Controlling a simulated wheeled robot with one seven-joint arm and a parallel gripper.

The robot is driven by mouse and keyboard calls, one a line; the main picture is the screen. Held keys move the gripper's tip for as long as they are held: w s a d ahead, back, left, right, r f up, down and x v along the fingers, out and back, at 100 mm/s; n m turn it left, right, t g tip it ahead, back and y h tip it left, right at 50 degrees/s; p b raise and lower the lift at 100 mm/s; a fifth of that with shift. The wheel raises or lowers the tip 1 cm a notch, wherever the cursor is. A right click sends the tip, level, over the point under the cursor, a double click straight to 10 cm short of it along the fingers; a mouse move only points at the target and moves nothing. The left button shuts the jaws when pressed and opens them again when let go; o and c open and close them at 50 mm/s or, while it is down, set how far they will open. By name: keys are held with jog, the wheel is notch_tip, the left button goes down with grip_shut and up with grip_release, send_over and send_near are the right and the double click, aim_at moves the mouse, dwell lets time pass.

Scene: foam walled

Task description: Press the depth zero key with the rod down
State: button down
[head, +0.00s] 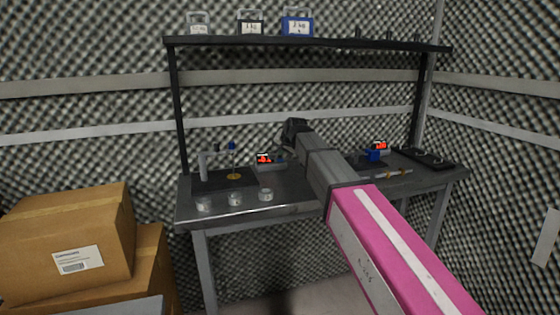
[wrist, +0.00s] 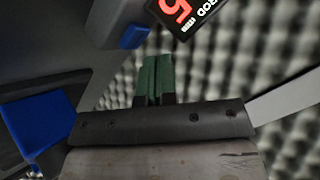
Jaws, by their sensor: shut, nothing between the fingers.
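My gripper (head: 288,141) is raised over the middle of the bench. In the wrist view its two green fingertips (wrist: 156,62) are together with nothing between them. Beyond them is a black readout (wrist: 190,12) with red digits, cut off by the top edge. A blue key-like block (wrist: 135,35) lies just left of the readout, apart from the fingertips. At the bench's left a grey stand (head: 204,166) holds an upright rod with a blue top (head: 232,146) over a gold disc (head: 234,177). I cannot tell whether the rod is down, or which key is depth zero.
A red-lit readout (head: 264,158) stands at mid-bench, another (head: 380,146) at the right by a blue device (head: 372,155). Several glass dishes (head: 235,199) line the front left edge. A shelf (head: 310,43) with weights spans above. Cardboard boxes (head: 65,240) stand left.

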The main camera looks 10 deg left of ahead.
aim_at(282, 159)
jog(key=shift+f, duration=0.4)
jog(key=shift+f, duration=0.45)
dwell(1.1)
jog(key=shift+r, duration=0.9)
jog(key=shift+r, duration=2.45)
